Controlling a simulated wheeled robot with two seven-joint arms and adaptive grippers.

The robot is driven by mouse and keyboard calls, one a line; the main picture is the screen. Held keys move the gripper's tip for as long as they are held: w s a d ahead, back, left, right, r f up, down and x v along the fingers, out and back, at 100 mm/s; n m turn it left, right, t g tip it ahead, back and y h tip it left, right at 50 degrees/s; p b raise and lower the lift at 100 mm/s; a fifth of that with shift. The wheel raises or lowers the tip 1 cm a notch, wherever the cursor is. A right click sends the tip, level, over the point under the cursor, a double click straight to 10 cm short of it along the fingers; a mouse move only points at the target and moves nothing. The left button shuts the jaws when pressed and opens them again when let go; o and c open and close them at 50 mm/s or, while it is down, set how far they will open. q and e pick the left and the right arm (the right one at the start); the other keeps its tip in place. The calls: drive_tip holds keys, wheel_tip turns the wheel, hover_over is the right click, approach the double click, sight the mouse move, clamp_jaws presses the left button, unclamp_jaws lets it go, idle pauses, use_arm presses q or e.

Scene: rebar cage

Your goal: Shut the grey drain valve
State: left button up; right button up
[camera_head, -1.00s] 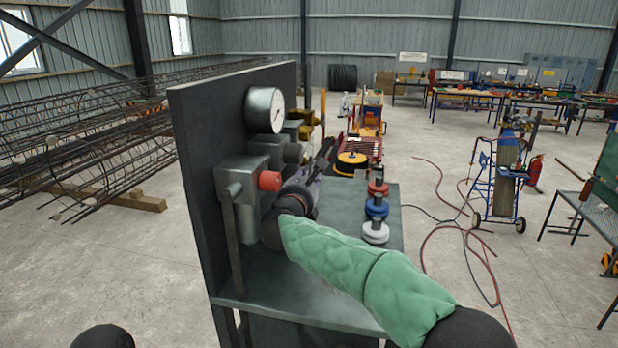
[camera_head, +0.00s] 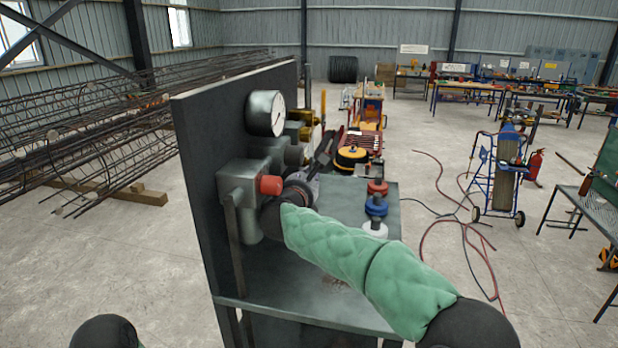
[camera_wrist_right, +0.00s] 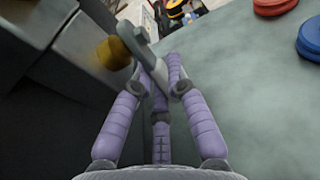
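A dark upright panel (camera_head: 215,130) carries a round gauge (camera_head: 265,113), grey valve bodies (camera_head: 243,182) and a red knob (camera_head: 270,185). My right gripper (camera_head: 318,168) is beside the panel, past the red knob; the wrist partly hides it. In the right wrist view my right gripper (camera_wrist_right: 165,78) has its purple fingers bent together around a grey lever (camera_wrist_right: 141,48). The lever's rounded end shows above the fingertips, in front of a brass part (camera_wrist_right: 112,53). I cannot tell what the lever joins. My left gripper is out of view.
Red (camera_head: 377,187), blue (camera_head: 376,207) and white (camera_head: 375,229) discs stand on the grey shelf (camera_head: 345,298), right of the gripper. Brass valves (camera_head: 300,122) lie further along the panel. Hoses (camera_head: 455,225) and a blue cylinder trolley (camera_head: 500,175) are on the floor to the right.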

drive_tip(key=shift+o, duration=0.6)
drive_tip(key=shift+s+a+r, duration=0.1)
drive_tip(key=shift+s+a, duration=0.1)
drive_tip(key=shift+s, duration=0.25)
drive_tip(key=v, duration=1.1)
drive_tip(key=shift+d, duration=0.15)
